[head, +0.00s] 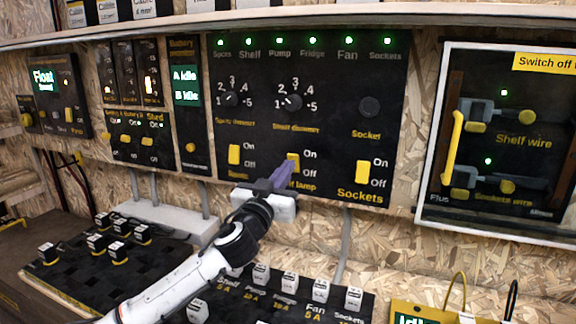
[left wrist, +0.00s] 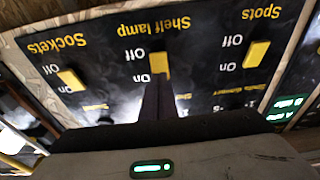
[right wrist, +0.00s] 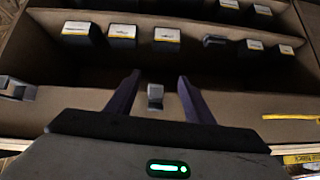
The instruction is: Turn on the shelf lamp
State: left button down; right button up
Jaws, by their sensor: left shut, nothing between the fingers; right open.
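The shelf lamp switch (head: 293,160) is a yellow rocker on the black panel, with On above and Off below it. In the left wrist view the same switch (left wrist: 160,62) appears upside down. My left gripper (head: 284,172) is shut and empty, its purple fingertips at the switch's lower part in the head view. In the left wrist view its tips (left wrist: 158,84) lie close to the rocker's On end. I cannot tell whether they touch it. The gripper hides part of the "Shelf lamp" label in the head view. My right gripper (right wrist: 157,88) is open, away from the panel.
A spots switch (head: 234,155) and a sockets switch (head: 363,172) flank it. Dimmer knobs (head: 292,101) sit above, under a row of lit green lights. A framed wire panel (head: 500,145) is at right. A grey block (right wrist: 155,96) shows between my right fingers, before several boxes.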

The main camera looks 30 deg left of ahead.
pick_arm(q)
jog(key=shift+w+a+r, duration=0.15)
jog(key=shift+w, duration=0.55)
pick_arm(e)
jog(key=shift+s+f, duration=0.25)
pick_arm(q)
jog(key=p, duration=0.2)
jog(key=r+g+p, duration=0.1)
jog(key=p, duration=0.1)
jog(key=shift+w+a, duration=0.15)
jog(key=shift+w, duration=0.05)
jog(key=shift+s+d+p, duration=0.15)
jog(key=shift+d+p, duration=0.1)
jog(key=shift+p, duration=0.15)
jog(key=s+d+r, duration=0.1)
jog(key=s, duration=0.5)
jog(key=s+d+r, duration=0.1)
jog(key=s+d, duration=0.1)
jog(key=s, duration=0.5)
jog(key=shift+r, duration=0.3)
pick_arm(e)
jog(key=r, duration=0.1)
jog(key=s+r, duration=0.1)
jog(key=r, duration=0.1)
jog(key=shift+s+d+r, duration=0.1)
jog(key=shift+s+d, duration=0.15)
jog(key=shift+d, duration=0.05)
